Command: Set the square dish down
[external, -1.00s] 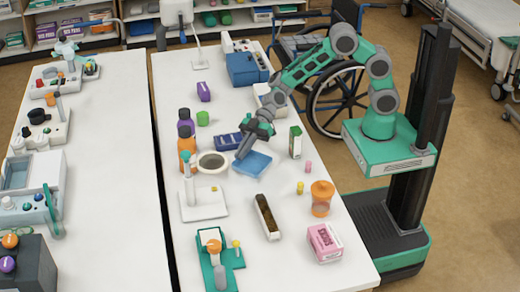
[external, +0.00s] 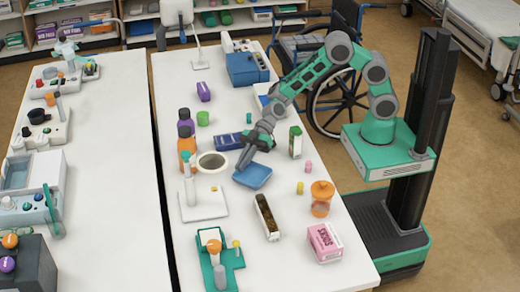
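The square dish (external: 253,178) is blue and shallow, near the middle of the right-hand white table. My gripper (external: 242,164) reaches down from the upper right, with its fingertips at the dish's far left edge. The fingers look closed on that rim, and the dish has moved along with them. I cannot tell whether the dish touches the table or hangs slightly above it. The fingers hide part of its far edge.
A round pale dish with a dark inside (external: 212,162) lies just left. A dark blue box (external: 229,141) is behind, a white-green carton (external: 295,142) right. An open long container (external: 267,217) stands in front. Bare table (external: 232,190) shows between them.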

